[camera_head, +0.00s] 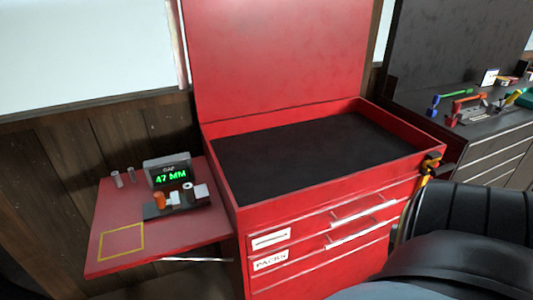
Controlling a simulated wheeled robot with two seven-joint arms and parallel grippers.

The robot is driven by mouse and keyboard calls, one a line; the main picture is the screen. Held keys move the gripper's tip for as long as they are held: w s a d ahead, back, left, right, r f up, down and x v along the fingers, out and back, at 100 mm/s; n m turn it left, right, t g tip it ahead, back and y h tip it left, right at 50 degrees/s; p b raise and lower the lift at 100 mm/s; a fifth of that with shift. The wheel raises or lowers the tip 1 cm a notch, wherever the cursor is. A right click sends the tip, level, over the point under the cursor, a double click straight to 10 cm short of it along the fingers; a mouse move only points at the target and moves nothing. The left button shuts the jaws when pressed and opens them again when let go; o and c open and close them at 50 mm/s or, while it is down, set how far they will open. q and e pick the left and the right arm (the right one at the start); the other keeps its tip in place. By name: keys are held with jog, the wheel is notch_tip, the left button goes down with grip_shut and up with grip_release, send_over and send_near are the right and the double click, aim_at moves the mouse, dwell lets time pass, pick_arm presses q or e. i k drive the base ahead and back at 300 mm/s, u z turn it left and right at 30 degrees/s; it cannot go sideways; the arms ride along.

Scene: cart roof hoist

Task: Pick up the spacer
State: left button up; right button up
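A red fold-out side shelf (123,220) on the left of the red cart holds several small parts. A dark tray (190,214) on it carries an orange cylinder (159,200), a white piece (174,198), a pale ring-like piece (188,186) and a white block (201,191). Two small grey cylinders (116,179) stand apart at the shelf's back left. I cannot tell which of these is the spacer. A grey display (170,172) behind the tray reads "GAP 47 MM". Neither of my grippers is in view.
The red cart's top well (300,155) is empty and dark, with its red lid (275,60) raised. A yellow-outlined square (121,242) on the shelf is bare. A black rounded shape (470,235) fills the lower right. A dark bench (490,120) with tools stands at right.

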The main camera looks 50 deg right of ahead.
aim_at(188, 188)
jog(key=z, duration=1.45)
jog(key=k, duration=0.3)
jog(key=u, duration=1.4)
jog(key=i, duration=0.95)
jog(key=z, duration=0.45)
